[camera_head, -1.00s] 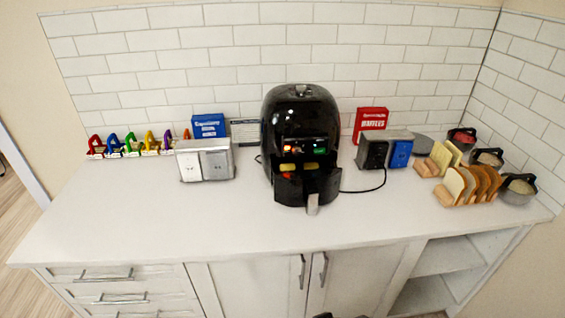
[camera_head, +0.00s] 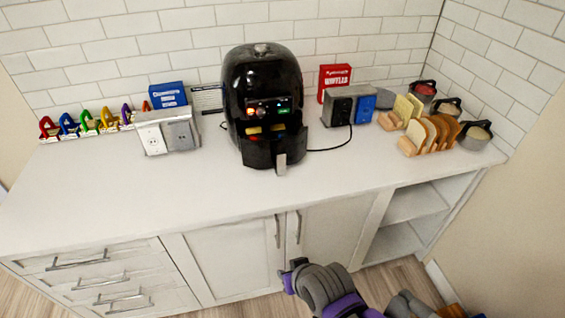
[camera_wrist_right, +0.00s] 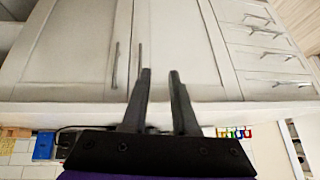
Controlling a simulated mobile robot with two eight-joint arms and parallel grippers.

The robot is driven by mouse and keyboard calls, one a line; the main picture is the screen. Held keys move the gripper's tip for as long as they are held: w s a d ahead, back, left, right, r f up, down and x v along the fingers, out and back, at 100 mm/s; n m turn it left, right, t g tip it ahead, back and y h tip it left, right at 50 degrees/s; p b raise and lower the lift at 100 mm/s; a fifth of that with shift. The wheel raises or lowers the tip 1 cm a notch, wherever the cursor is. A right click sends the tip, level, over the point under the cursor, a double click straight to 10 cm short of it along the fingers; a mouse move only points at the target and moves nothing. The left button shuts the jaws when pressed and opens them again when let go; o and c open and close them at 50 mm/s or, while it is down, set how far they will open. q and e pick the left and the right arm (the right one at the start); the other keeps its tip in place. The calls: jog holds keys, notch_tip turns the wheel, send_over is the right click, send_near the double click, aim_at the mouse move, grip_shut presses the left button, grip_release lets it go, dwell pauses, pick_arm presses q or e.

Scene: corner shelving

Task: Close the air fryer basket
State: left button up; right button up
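The black air fryer (camera_head: 261,80) stands on the white counter against the tiled wall. Its basket (camera_head: 259,153) is pulled out toward the front, with yellow and red food visible inside and a grey handle (camera_head: 281,164) at its front. My right gripper (camera_head: 290,274) is low in front of the cabinet doors, below the counter top and well apart from the basket. In the right wrist view its two black fingers (camera_wrist_right: 160,85) are spread apart with nothing between them. My left gripper is not in view.
Outlet boxes (camera_head: 168,137) stand left of the fryer, and another outlet box (camera_head: 349,105) with a black cord is to its right. A bread rack (camera_head: 428,135) and pots are at the right corner. The front of the counter (camera_head: 200,205) is clear.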

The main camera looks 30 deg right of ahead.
jog(key=w+m+t, duration=0.1)
jog(key=w+m, duration=0.1)
jog(key=w+d+m+t+b, duration=0.1)
jog(key=w+m, duration=0.1)
jog(key=w+d+m+t, duration=0.1)
jog(key=w+m+t, duration=0.1)
jog(key=w, duration=0.1)
jog(key=shift+d+h+b, duration=0.25)
jog(key=shift+h+b, duration=0.05)
jog(key=shift+h, duration=0.1)
grip_shut()
jog(key=w+d+r+m+t+h+b, duration=0.2)
jog(key=w+d+r+m+t+h, duration=0.35)
jog(key=m, duration=0.65)
jog(key=shift+m+t+y, duration=0.3)
jog(key=shift+t+y, duration=0.55)
jog(key=shift+y, duration=0.1)
jog(key=x, duration=0.4)
jog(key=d+x, duration=0.1)
jog(key=x, duration=0.7)
jog(key=shift+d+r, duration=0.25)
jog(key=shift+d, duration=0.15)
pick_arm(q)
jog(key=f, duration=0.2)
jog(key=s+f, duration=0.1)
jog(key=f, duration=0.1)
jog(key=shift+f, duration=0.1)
